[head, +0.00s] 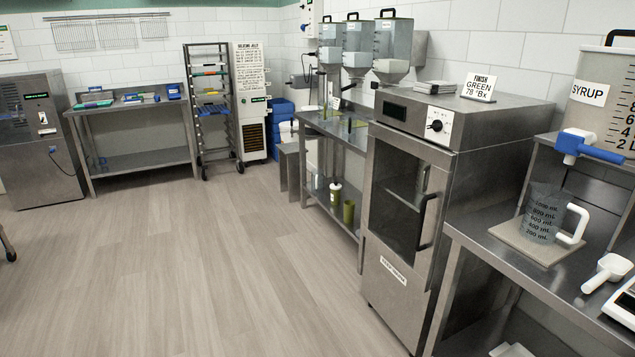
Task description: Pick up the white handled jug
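The jug (543,214) is a clear, greyish measuring jug with dark mL markings and a white handle (574,226) on its right side. It stands upright on a light square board (541,246) on the steel counter at the right. The blue and white tap (588,147) of the syrup container is above and to the right of it. Neither of my grippers shows in the head view.
The syrup container (612,105) stands on a raised shelf behind the jug. A white scoop (607,271) and a scale (623,303) lie in front of it. A steel cabinet (398,275) with a glass door stands left of the counter. The wood floor (170,270) is clear.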

